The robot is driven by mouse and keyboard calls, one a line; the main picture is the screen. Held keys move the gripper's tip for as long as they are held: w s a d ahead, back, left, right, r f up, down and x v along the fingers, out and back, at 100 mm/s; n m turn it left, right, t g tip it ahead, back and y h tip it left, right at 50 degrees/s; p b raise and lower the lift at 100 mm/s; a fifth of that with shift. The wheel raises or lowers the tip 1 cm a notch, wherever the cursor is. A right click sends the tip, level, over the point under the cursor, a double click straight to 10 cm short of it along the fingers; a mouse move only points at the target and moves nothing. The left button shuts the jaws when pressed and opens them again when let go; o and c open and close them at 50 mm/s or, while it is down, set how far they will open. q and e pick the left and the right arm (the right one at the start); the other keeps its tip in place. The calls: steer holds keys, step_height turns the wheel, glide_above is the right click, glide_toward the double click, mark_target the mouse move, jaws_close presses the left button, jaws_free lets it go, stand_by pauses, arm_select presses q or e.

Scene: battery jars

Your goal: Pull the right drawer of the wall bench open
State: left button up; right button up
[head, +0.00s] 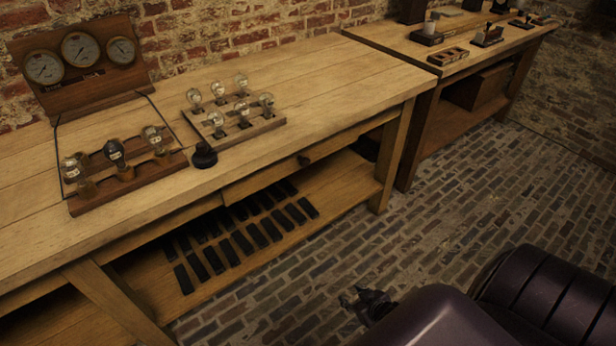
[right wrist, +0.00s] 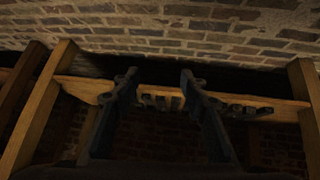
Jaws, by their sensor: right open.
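The wall bench (head: 335,71) is a long pale wooden bench along the brick wall. Its drawer front (head: 265,178) lies under the top's front edge, with a small dark knob (head: 304,160). The drawer looks flush with the bench, so it appears shut. My right gripper (head: 368,303) is dark, over the brick floor, in front of and below the drawer, well apart from the knob. In the right wrist view its two fingers (right wrist: 157,78) are spread with nothing between them. Beyond them is the bench's lower shelf (right wrist: 82,87). My left gripper is not in view.
Several dark plates (head: 242,241) lie on the lower shelf. A second bench (head: 455,62) adjoins right. The brick floor (head: 470,190) is clear.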

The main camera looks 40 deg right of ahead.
steer(key=w+d+r+t+b, duration=0.4)
steer(key=w+d+r, duration=0.1)
steer(key=w+r, duration=0.5)
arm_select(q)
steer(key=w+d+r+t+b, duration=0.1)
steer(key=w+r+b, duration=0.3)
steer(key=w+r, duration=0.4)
arm_select(e)
steer(key=t+y+b, duration=0.2)
steer(key=t, duration=0.4)
glide_toward(306, 163)
steer(key=w, duration=0.2)
steer(key=shift+n, duration=0.4)
steer(key=w+b, duration=0.1)
steer(key=w, duration=0.4)
steer(key=shift+w, duration=0.35)
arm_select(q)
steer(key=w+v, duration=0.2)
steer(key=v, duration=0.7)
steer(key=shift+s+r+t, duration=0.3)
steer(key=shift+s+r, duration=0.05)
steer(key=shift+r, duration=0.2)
arm_select(e)
steer(key=shift+w, duration=0.7)
jaws_close()
